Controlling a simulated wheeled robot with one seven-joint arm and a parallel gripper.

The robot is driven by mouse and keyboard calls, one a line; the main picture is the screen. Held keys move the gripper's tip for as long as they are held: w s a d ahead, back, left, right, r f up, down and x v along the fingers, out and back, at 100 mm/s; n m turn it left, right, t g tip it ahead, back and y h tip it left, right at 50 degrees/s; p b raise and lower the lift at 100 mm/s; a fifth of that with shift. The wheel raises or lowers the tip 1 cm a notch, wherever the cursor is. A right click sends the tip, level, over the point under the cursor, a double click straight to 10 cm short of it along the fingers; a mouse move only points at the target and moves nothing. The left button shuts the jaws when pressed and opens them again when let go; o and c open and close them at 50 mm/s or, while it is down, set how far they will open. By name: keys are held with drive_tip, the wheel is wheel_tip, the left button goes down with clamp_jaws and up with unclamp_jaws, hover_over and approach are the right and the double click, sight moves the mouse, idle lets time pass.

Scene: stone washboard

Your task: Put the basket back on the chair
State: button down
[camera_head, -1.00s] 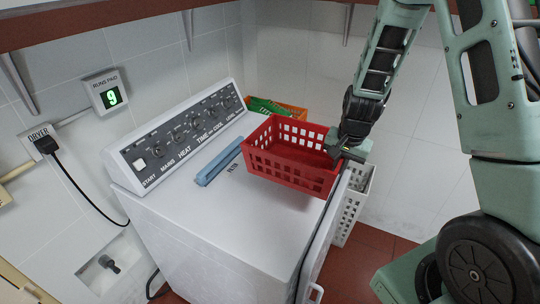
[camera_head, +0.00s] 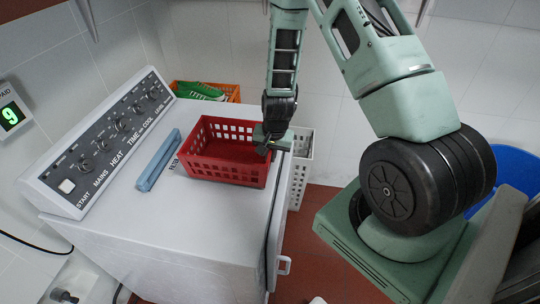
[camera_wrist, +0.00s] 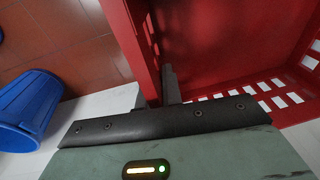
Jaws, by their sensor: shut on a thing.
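The red basket (camera_head: 226,151), an open plastic crate with square holes, is over the top of the white dryer (camera_head: 170,225), beside the control panel. It is upright; I cannot tell whether it rests on the dryer or hangs just above it. My gripper (camera_head: 268,140) is shut on the basket's right-hand wall at the rim. In the wrist view, a dark finger (camera_wrist: 171,84) lies against the inside of the red wall (camera_wrist: 140,45), and the basket looks empty there. I see no clear chair in either view.
A blue bar (camera_head: 158,160) lies on the dryer left of the basket. An orange basket (camera_head: 222,90) with a green item stands behind, and a white basket (camera_head: 300,165) to the right. A blue bucket (camera_head: 515,172) stands at the right edge, also in the wrist view (camera_wrist: 28,108).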

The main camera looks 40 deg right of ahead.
drive_tip(key=shift+f, duration=0.65)
drive_tip(key=shift+f, duration=0.15)
drive_tip(key=c, duration=1.6)
unclamp_jaws()
drive_tip(key=shift+o, duration=0.2)
